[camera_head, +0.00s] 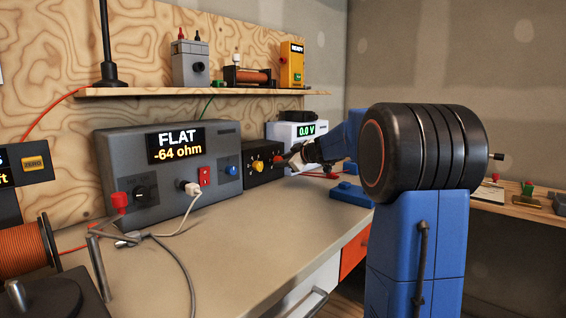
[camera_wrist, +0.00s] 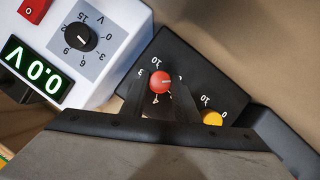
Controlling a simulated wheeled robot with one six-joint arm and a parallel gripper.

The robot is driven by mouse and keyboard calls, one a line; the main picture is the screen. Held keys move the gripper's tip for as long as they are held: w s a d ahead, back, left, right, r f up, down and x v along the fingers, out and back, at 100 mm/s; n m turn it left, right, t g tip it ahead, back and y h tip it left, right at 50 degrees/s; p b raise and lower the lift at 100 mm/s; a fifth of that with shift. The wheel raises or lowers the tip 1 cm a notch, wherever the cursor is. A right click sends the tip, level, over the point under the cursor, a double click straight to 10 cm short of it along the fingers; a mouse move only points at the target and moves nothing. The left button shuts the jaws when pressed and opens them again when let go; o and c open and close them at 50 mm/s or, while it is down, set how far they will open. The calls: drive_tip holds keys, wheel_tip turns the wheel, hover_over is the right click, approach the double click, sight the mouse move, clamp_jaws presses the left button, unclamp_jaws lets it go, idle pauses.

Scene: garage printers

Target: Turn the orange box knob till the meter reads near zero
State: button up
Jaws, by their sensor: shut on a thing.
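A black box (camera_head: 262,180) on the bench has a yellow-orange knob (camera_head: 257,166) and a red knob (camera_head: 278,159). In the wrist view the red knob (camera_wrist: 159,82) sits between the dark fingers of my gripper (camera_wrist: 163,88), which is shut on it. Its pale pointer line points right in that view. The yellow-orange knob (camera_wrist: 212,118) is beside the fingers, partly hidden. In the head view my gripper (camera_head: 290,161) reaches the box front from the right. The grey meter (camera_head: 110,160) shows "FLAT -64 ohm" on its display (camera_head: 177,145).
A white supply (camera_head: 284,131) reading 0.0 V stands just beyond the box; its black dial (camera_wrist: 80,38) shows in the wrist view. A white plug and cable (camera_head: 193,189) hang from the meter. A blue block (camera_head: 350,194) lies right. The middle bench (camera_head: 240,245) is clear.

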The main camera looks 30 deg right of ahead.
drive_tip(key=m+y, duration=0.1)
drive_tip(key=m, duration=0.1)
drive_tip(key=m+g+y, duration=0.1)
drive_tip(key=m, duration=0.1)
drive_tip(key=shift+w+d, duration=0.1)
drive_tip(key=shift+d, duration=0.1)
drive_tip(key=m+y, duration=0.1)
drive_tip(key=m, duration=0.1)
drive_tip(key=m+y, duration=0.2)
drive_tip(key=shift+d+f+g, duration=0.1)
drive_tip(key=shift+d+g, duration=0.1)
drive_tip(key=shift+g, duration=0.2)
drive_tip(key=m+y, duration=0.2)
drive_tip(key=m, duration=0.2)
drive_tip(key=shift+d+f+y, duration=0.1)
drive_tip(key=shift+y, duration=0.3)
drive_tip(key=m+y, duration=0.1)
drive_tip(key=m, duration=0.1)
drive_tip(key=m+t+y, duration=0.1)
drive_tip(key=m, duration=0.2)
drive_tip(key=shift+w+f, duration=0.1)
drive_tip(key=shift+f, duration=0.05)
drive_tip(key=shift+m, duration=0.4)
drive_tip(key=o, duration=1.1)
drive_tip(key=shift+c, duration=0.2)
